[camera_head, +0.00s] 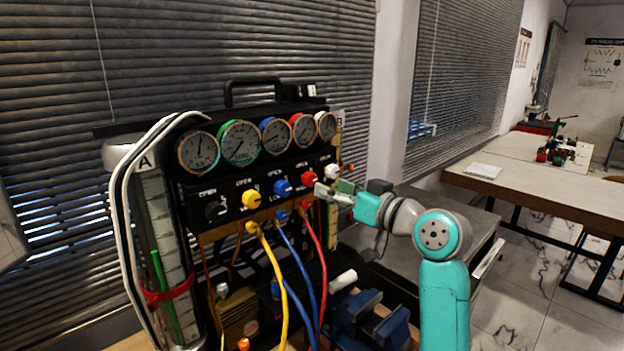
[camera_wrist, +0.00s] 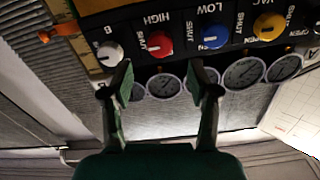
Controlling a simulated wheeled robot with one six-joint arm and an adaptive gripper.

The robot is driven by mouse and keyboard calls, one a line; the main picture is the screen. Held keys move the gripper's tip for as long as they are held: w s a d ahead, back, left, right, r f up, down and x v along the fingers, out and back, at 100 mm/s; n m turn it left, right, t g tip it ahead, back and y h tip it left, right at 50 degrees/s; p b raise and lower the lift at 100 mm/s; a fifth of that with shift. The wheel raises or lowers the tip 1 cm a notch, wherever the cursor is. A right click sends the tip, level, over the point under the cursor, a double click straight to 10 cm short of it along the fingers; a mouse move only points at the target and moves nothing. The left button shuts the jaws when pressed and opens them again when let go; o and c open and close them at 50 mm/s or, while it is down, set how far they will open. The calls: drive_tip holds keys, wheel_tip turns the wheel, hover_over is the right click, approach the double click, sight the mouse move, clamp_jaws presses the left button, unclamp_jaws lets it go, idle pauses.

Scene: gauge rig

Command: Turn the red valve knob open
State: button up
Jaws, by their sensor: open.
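The red valve knob (camera_head: 309,179) is on the black panel of the gauge rig, between the blue knob (camera_head: 283,187) and the white knob (camera_head: 332,171). My gripper (camera_head: 333,191) is just to its right in the head view, in front of the panel. In the wrist view, which shows the panel upside down, the red knob (camera_wrist: 159,43) has a white pointer mark and lies beyond the gap between my open, empty fingers (camera_wrist: 161,70). The knob appears clear of both fingertips. Its label reads HIGH, with SHUT beside it.
A yellow knob (camera_head: 251,199) and a black knob (camera_head: 215,210) are farther left. Several round gauges (camera_head: 240,143) sit above the knobs. Yellow, blue and red hoses (camera_head: 317,252) hang below. A blue vise (camera_head: 365,318) stands below my arm.

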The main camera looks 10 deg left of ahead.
sight(312, 180)
drive_tip(key=x, duration=0.7)
drive_tip(key=shift+w+a, duration=0.25)
drive_tip(key=shift+a, duration=0.05)
clamp_jaws()
